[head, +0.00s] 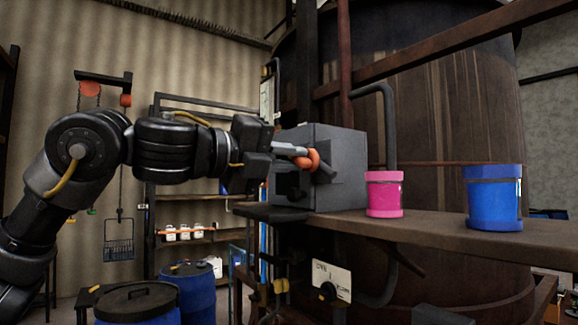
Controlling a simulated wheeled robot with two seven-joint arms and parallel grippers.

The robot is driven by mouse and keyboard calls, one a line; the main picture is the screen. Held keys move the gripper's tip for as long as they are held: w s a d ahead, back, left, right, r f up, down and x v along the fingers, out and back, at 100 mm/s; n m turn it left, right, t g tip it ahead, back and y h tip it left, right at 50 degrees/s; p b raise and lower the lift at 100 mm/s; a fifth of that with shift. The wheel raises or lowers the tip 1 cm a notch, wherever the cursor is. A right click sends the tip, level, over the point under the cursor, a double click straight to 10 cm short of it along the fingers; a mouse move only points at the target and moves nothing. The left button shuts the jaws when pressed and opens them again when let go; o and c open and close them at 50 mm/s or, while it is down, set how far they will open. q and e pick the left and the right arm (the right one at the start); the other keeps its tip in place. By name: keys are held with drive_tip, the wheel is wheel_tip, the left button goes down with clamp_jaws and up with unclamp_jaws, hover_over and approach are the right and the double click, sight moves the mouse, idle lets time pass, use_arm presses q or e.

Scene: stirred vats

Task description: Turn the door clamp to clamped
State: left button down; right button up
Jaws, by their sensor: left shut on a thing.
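A grey box (340,188) stands on the shelf at the middle, in front of the large rusty vat. The door clamp (311,160), with an orange part and a dark grey bar, sits at the box's upper front. My left gripper (296,153) comes in from the left and is shut on the door clamp. Its fingertips partly hide where they meet the clamp, and I cannot tell the clamp's exact turn. My right gripper is not in view.
A pink canister (384,195) and a blue canister (493,200) stand on the shelf (440,232) to the right of the box. A dark pipe (388,120) rises behind the pink canister. Blue drums (195,292) stand at the lower left.

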use_arm(q)
drive_tip(key=n+b, duration=0.2)
drive_tip(key=n, duration=0.3)
drive_tip(key=shift+f+n, duration=0.15)
drive_tip(key=shift+n, duration=0.25)
idle(0.4)
drive_tip(key=c, duration=1.4)
unclamp_jaws()
drive_tip(key=shift+c, duration=0.2)
drive_tip(key=shift+a, duration=0.1)
